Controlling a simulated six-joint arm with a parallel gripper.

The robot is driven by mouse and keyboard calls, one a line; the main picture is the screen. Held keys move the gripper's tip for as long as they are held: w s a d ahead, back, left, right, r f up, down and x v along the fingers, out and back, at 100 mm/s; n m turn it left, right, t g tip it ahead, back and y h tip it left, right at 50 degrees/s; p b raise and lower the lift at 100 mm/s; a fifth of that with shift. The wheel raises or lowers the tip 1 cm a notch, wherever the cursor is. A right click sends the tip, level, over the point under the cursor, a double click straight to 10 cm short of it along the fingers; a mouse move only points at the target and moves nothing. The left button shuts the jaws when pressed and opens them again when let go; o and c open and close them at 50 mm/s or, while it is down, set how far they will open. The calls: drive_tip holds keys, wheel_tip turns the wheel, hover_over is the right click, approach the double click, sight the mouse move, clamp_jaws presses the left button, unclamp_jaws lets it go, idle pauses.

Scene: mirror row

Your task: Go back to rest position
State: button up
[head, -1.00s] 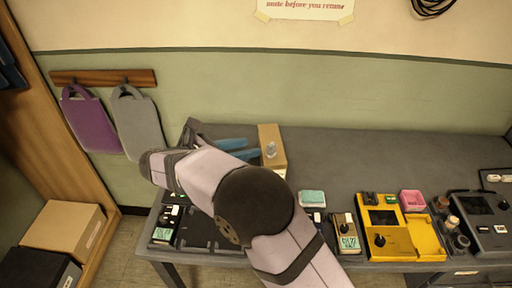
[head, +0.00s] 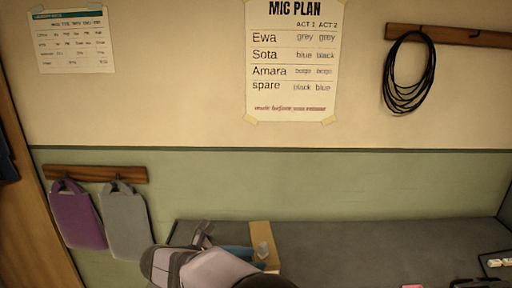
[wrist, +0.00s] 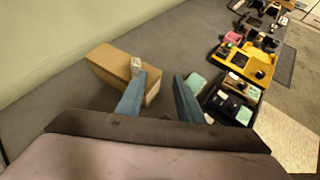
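My gripper (wrist: 160,85) shows in the wrist view as two blue fingers, spread apart with nothing between them. It is above the grey table (wrist: 185,45), between a cardboard box (wrist: 112,68) and a row of devices. In the head view the blue fingers (head: 237,252) show low in the picture beside the box (head: 263,238), partly hidden by my arm. A small clear object (wrist: 136,66) sits on the box, and one fingertip overlaps it in the wrist view; I cannot tell whether they touch.
The wall behind carries a mic plan poster (head: 292,60), a coiled cable (head: 408,75) and hanging purple (head: 78,215) and grey bags (head: 126,222).

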drive_tip(key=s+d+f+m+g+y+p, duration=0.35)
drive_tip(key=s+d+m+g, duration=0.35)
drive_tip(key=s+d+m, duration=0.65)
drive_tip(key=s+d+m+y+p, duration=0.3)
drive_tip(key=s+d+m+y, duration=0.1)
drive_tip(key=s+m, duration=0.6)
drive_tip(key=shift+f+m+y+p, duration=0.35)
drive_tip(key=shift+f+m+y, duration=0.15)
drive_tip(key=shift+y, duration=0.35)
